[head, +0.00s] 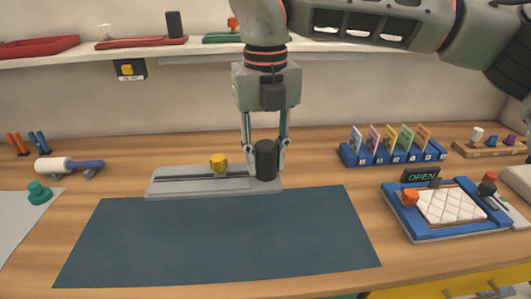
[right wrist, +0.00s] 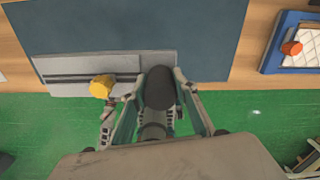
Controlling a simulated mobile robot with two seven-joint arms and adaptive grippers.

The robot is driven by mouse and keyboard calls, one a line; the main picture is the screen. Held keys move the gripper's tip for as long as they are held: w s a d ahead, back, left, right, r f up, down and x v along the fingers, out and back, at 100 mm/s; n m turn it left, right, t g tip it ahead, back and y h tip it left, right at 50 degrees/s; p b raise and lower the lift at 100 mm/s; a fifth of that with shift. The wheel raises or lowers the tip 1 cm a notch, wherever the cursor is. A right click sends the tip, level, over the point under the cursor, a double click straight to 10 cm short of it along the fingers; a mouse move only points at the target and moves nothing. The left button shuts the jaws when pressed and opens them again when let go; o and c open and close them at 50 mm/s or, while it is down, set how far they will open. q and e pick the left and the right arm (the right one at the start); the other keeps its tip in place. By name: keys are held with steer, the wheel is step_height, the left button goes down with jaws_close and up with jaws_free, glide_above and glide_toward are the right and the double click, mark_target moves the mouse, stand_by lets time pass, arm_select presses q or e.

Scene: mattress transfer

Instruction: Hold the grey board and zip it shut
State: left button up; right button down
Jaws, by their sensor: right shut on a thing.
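The grey board (head: 170,188) lies flat at the back edge of a dark blue mat, with a dark slot running lengthwise. A yellow knob (head: 219,162) stands on the slot, right of the board's middle in the head view. A black cylindrical post (head: 265,160) stands upright at the board's right end. My right gripper (head: 265,150) points down and is shut on the black post. In the right wrist view the post (right wrist: 160,88) sits between the fingers, with the yellow knob (right wrist: 101,86) beside them. My left gripper is not in view.
The dark blue mat (head: 220,240) in front is bare. A blue-framed tray (head: 460,234) with a white quilted pad and an OPEN sign (head: 420,175) are at right. A card rack (head: 390,155) stands behind. A white roller (head: 55,165) and green knob (head: 39,192) are at left.

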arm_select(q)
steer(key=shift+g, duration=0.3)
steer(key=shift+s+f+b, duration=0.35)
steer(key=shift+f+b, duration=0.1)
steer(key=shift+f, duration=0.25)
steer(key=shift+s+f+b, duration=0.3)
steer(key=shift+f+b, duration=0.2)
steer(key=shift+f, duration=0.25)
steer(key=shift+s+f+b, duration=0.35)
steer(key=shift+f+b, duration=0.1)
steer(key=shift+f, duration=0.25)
arm_select(e)
step_height(320, 180, down, 10)
stand_by(0.9)
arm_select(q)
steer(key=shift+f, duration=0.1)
arm_select(e)
steer(key=shift+f, duration=0.25)
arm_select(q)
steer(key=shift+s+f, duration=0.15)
arm_select(e)
steer(key=shift+f, duration=0.35)
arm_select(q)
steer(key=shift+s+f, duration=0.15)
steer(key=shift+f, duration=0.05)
arm_select(e)
steer(key=shift+f, duration=0.35)
